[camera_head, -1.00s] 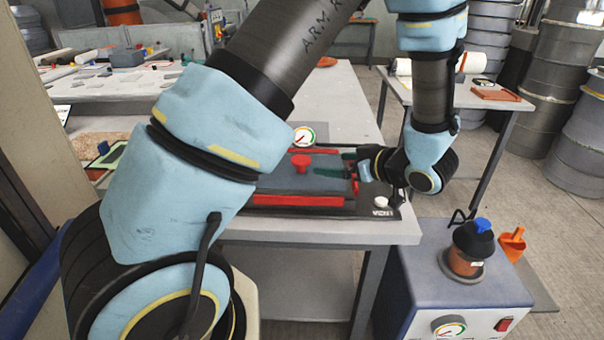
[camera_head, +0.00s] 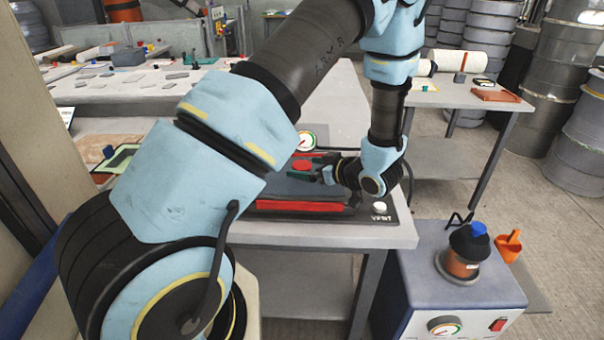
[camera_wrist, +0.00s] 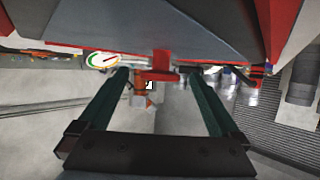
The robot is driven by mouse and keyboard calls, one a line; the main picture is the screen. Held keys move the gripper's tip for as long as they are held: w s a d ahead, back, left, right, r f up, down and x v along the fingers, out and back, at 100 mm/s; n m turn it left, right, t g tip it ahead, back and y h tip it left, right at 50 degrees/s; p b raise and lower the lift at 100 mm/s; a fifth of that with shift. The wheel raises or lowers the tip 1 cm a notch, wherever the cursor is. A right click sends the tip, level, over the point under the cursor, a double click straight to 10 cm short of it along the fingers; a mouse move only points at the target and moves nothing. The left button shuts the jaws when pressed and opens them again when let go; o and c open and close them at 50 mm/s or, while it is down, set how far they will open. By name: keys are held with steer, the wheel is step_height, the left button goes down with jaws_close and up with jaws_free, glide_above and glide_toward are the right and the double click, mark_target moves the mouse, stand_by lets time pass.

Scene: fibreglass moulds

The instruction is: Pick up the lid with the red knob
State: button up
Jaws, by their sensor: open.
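The lid (camera_head: 280,187) is a dark grey slab on a red-edged box on the near table. Its red knob (camera_head: 302,162) stands up from the top, partly covered by my gripper in the head view. My gripper (camera_head: 318,174) comes in from the right, low over the lid, with dark green fingers. In the wrist view, the fingers of my gripper (camera_wrist: 160,76) are spread wide and the red knob (camera_wrist: 162,66) shows between their tips. The lid (camera_wrist: 180,25) fills the top of that view. I see no finger touching the knob.
A round gauge (camera_head: 306,140) stands just behind the box. A white button (camera_head: 380,208) is at the front right of its dark base. A blue-grey machine (camera_head: 450,285) carrying a black-topped jar (camera_head: 465,253) stands right of the table.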

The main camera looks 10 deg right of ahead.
steer(key=shift+w, duration=0.1)
steer(key=shift+c, duration=0.3)
jaws_close()
stand_by(0.4)
